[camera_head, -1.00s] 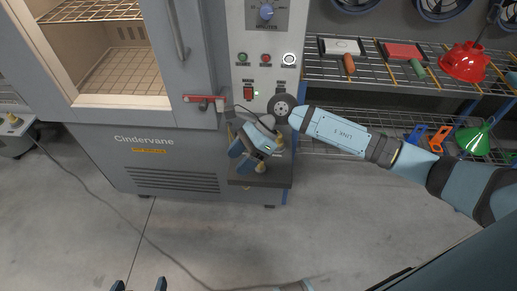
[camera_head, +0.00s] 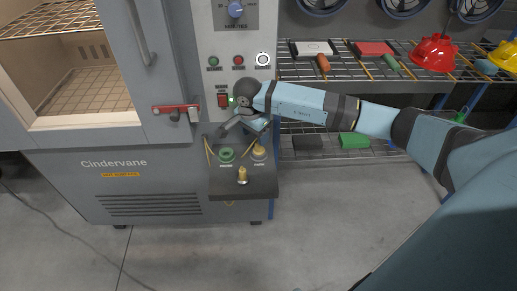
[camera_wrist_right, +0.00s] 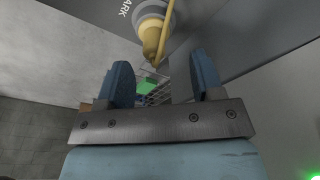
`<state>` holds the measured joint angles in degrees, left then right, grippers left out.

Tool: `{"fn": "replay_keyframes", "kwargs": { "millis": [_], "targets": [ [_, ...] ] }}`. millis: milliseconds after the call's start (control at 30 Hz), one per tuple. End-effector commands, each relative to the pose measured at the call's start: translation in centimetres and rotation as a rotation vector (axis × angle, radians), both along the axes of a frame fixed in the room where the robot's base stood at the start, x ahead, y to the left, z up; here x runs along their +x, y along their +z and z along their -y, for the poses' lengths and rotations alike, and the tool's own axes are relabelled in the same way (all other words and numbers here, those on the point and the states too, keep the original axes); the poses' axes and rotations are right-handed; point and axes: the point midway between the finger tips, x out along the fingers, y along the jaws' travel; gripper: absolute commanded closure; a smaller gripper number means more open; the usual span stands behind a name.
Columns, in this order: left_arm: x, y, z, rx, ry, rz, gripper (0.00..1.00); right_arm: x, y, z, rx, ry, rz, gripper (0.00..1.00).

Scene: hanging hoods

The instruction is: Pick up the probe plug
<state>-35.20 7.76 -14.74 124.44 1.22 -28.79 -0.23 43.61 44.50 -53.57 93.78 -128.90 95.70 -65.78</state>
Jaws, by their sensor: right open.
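My left gripper is not in view.
A red door handle (camera_head: 176,108) and control panel are close to my right arm. Wire racks with tools stand right.

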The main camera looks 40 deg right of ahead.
Motion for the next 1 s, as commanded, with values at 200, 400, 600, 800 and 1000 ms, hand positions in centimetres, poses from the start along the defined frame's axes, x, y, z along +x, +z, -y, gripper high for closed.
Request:
{"fn": "replay_keyframes", "kwargs": {
  "millis": [200,400,600,800,1000],
  "targets": [
    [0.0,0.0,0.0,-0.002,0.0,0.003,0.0,-0.2,-1.4,0.2,0.001,-0.001,0.0,0.39],
    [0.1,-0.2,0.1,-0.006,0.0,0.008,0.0,-0.6,-4.3,0.9,0.002,-0.001,-0.001,0.39],
    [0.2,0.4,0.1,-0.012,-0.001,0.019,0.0,-0.5,-5.5,1.1,0.0,-0.001,0.002,0.39],
    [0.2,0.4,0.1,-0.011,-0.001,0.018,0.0,-0.5,-5.4,1.1,0.001,0.0,0.002,0.55],
    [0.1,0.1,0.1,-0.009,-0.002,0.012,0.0,-0.5,-5.4,1.1,0.001,0.0,0.002,0.84]
  ]
}}
